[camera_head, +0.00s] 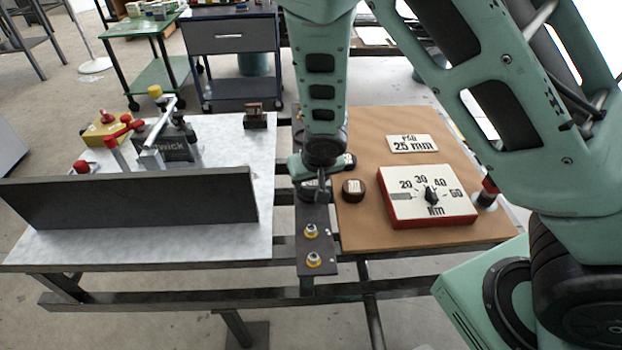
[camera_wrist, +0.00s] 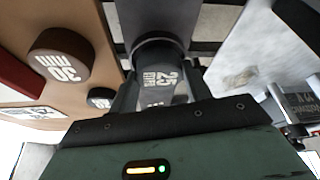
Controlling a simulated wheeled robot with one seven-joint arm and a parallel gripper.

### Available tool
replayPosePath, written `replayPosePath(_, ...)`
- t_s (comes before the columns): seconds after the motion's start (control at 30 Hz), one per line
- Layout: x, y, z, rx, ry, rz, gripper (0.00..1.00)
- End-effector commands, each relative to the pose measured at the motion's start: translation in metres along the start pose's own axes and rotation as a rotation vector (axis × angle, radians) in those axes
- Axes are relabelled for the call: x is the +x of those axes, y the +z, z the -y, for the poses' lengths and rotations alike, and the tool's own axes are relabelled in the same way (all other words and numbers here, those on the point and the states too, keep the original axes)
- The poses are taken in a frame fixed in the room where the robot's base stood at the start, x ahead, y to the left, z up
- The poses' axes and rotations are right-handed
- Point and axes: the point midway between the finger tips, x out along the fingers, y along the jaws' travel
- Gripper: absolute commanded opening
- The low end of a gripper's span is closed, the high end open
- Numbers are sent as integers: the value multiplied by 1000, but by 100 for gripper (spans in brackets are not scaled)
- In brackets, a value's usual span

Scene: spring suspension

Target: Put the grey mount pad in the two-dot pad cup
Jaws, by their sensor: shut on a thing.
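The grey mount pad (camera_wrist: 160,82) appears to be the grey round piece with white lettering between my jaws in the wrist view. My gripper (camera_head: 318,190) is shut on it, low over the dark strip (camera_head: 318,242) between the two table tops. In the wrist view my gripper (camera_wrist: 160,92) grips its sides. A black round rim (camera_wrist: 158,42) shows just beyond the pad, over the dark strip (camera_wrist: 158,14). I cannot tell whether this rim is a cup, or whether the pad touches it. No two-dot mark is readable; my gripper hides that spot in the head view.
A brown round piece (camera_head: 353,189) stands just right of my gripper. A red-and-white dial box (camera_head: 428,196) and a lettered card (camera_head: 413,143) are on the brown board. A dark upright panel (camera_head: 130,203) stands left.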

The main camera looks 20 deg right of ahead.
Motion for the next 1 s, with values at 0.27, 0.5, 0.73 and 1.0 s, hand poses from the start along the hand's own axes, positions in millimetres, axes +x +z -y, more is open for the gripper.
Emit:
replayPosePath(0.27, 3, 1, 0, 0, 0, 0, 22)
replayPosePath(0.5, 7, 3, 0, -1, 0, 0, 22)
replayPosePath(0.73, 12, 6, 0, 1, 1, 2, 22)
replayPosePath(1.0, 20, 10, 0, 1, 1, 6, 22)
